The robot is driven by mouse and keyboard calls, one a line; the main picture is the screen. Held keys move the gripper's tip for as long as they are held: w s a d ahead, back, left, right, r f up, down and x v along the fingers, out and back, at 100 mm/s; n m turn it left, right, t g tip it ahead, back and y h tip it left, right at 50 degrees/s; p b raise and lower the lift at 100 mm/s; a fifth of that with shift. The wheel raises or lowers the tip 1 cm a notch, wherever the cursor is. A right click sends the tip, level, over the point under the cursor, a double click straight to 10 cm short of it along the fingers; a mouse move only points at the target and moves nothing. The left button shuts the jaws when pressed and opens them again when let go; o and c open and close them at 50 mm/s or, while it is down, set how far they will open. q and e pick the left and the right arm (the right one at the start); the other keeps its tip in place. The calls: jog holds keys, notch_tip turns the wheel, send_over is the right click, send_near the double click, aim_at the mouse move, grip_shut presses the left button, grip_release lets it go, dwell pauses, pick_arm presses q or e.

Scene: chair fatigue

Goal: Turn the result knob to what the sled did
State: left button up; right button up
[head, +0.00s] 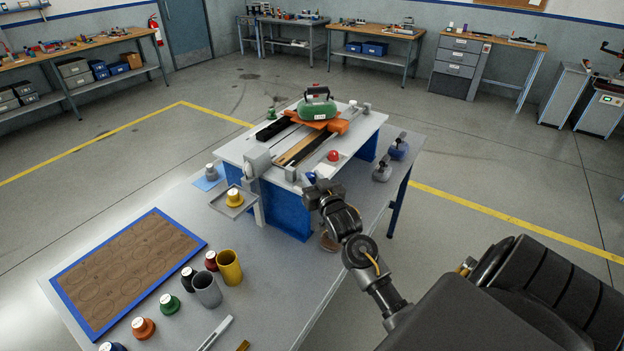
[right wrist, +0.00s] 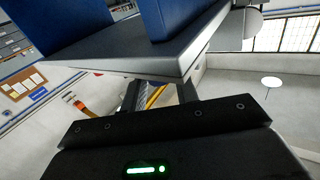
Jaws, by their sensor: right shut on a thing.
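The test rig (head: 228,150) has a light grey top on blue legs. Its orange sled (head: 322,124) carries a green weight (head: 318,107) with a dark handle, on the rails towards the far end. My right gripper (head: 317,190) is at the rig's near right edge, next to a small blue knob (head: 311,177). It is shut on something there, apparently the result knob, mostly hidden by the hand. The right wrist view shows the fingers (right wrist: 160,92) under the rig's top edge; what they grip is unclear. My left gripper is not in view.
A red button (head: 333,156) sits on the rig top close to the hand. Cups, coloured weights and a blue-edged wooden board (head: 125,265) fill the near left of the table (head: 262,285).

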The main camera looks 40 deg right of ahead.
jog(key=shift+d+y, duration=0.1)
jog(key=shift+y, duration=0.2)
jog(key=n+y, duration=0.3)
jog(key=y, duration=0.1)
jog(key=shift+d+t, duration=0.25)
jog(key=shift+t, duration=0.15)
jog(key=shift+d+n+y, duration=0.1)
jog(key=shift+n+y, duration=0.7)
jog(key=shift+y, duration=0.4)
jog(key=n+y+b, duration=0.1)
jog(key=n+y, duration=0.1)
jog(key=y, duration=0.1)
jog(key=shift+d+f+g, duration=0.1)
jog(key=shift+f+g, duration=0.05)
jog(key=shift+g, duration=0.25)
jog(key=shift+w+n+g+y+b, duration=0.1)
jog(key=shift+n+g+y+b, duration=0.9)
jog(key=shift+y, duration=0.8)
jog(key=shift+n+t, duration=0.3)
jog(key=o, duration=1)
jog(key=shift+d, duration=0.1)
